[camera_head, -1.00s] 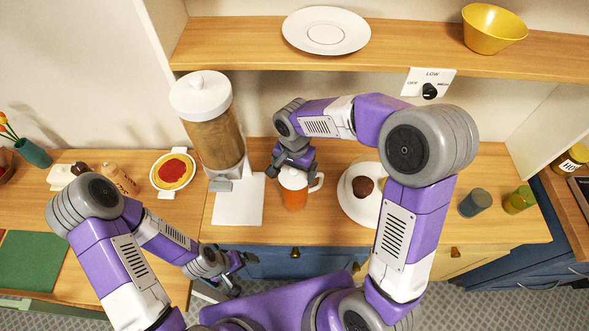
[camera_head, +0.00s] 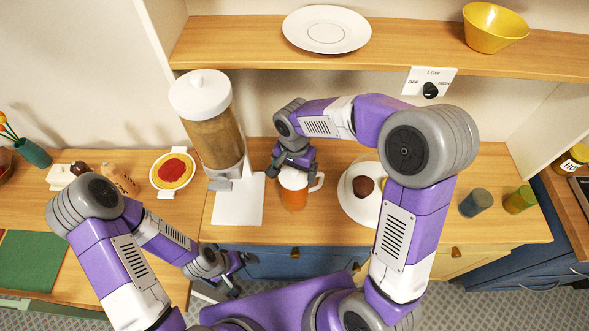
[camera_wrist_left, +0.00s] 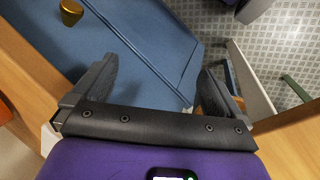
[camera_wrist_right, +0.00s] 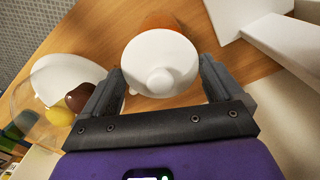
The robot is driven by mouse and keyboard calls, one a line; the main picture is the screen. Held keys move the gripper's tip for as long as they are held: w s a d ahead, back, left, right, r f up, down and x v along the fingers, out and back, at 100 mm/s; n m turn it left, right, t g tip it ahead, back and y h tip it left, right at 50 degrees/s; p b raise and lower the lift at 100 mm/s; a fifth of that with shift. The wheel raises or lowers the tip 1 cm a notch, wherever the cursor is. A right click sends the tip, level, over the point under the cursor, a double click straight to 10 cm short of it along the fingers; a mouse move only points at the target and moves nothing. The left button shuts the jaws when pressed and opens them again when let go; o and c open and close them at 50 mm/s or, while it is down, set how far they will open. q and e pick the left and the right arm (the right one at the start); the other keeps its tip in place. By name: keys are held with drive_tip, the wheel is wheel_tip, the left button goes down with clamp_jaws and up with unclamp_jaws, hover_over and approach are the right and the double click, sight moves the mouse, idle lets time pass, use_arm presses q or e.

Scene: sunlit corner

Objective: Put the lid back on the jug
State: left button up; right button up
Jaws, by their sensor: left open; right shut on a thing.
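The orange jug (camera_head: 294,200) with a white handle (camera_head: 318,182) stands on the wooden counter. Its white lid (camera_head: 292,178) is at the jug's top; I cannot tell whether it is fully seated. My right gripper (camera_head: 290,168) reaches from behind and is shut on the lid. In the right wrist view the round lid (camera_wrist_right: 158,68) with its knob lies between the fingers, and part of the orange jug (camera_wrist_right: 168,22) shows beyond it. My left gripper (camera_head: 240,274) is open and empty, low in front of the counter; the left wrist view shows a blue cabinet front between its fingers.
A dispenser (camera_head: 212,130) with a white lid stands left of the jug on a white base (camera_head: 238,205). A white plate (camera_head: 358,207) with food is close on the right. A wooden shelf (camera_head: 250,45) runs above.

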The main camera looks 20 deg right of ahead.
idle(0.4)
drive_tip(key=o, duration=0.7)
drive_tip(key=shift+r, duration=0.1)
drive_tip(key=shift+r+p, duration=2.5)
drive_tip(key=shift+r, duration=0.9)
clamp_jaws()
